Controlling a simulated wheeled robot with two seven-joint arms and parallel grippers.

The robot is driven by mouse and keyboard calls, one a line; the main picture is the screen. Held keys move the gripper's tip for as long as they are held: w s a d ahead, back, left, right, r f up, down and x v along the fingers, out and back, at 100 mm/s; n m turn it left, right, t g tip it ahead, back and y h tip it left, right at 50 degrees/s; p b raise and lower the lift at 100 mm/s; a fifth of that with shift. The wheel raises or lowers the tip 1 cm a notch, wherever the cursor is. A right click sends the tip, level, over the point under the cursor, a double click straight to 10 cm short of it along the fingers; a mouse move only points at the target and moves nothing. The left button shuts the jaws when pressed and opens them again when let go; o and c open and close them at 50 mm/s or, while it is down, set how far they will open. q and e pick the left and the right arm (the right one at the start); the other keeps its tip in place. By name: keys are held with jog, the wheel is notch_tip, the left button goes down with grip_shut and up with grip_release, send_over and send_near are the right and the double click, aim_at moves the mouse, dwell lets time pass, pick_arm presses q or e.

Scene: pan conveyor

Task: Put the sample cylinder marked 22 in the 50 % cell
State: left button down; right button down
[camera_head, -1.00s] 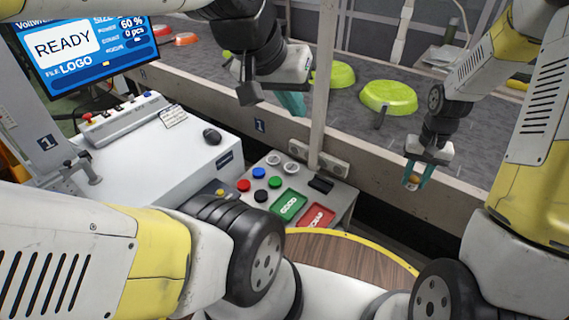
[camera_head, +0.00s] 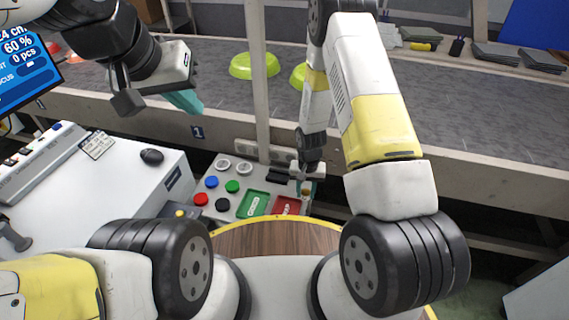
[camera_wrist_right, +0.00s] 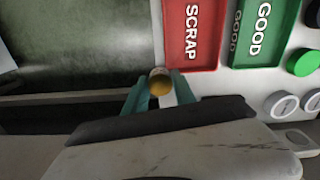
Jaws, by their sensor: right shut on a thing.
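My right gripper (camera_head: 306,187) is shut on a small sample cylinder, low beside the button box's right end. In the right wrist view, the cylinder (camera_wrist_right: 160,83) has a yellow-orange end facing the camera and sits between the teal fingertips (camera_wrist_right: 160,92). No number on it is legible. My left gripper (camera_head: 158,98) hangs above the white cabinet and conveyor edge at the upper left. One teal finger shows, but its opening is unclear. I cannot make out any cell marked 50 % in these views.
The button box has a green GOOD tray (camera_head: 253,204) and a red SCRAP tray (camera_head: 287,205), close to my right gripper. A grey post (camera_head: 260,90) stands behind it. Green pans (camera_head: 254,66) lie on the conveyor (camera_head: 460,115).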

send_over(291, 192)
jog(key=shift+s+f, duration=0.1)
jog(key=shift+f, duration=2)
jog(key=shift+f, duration=0.1)
jog(key=c, duration=1)
grip_release()
jog(key=shift+c, duration=0.2)
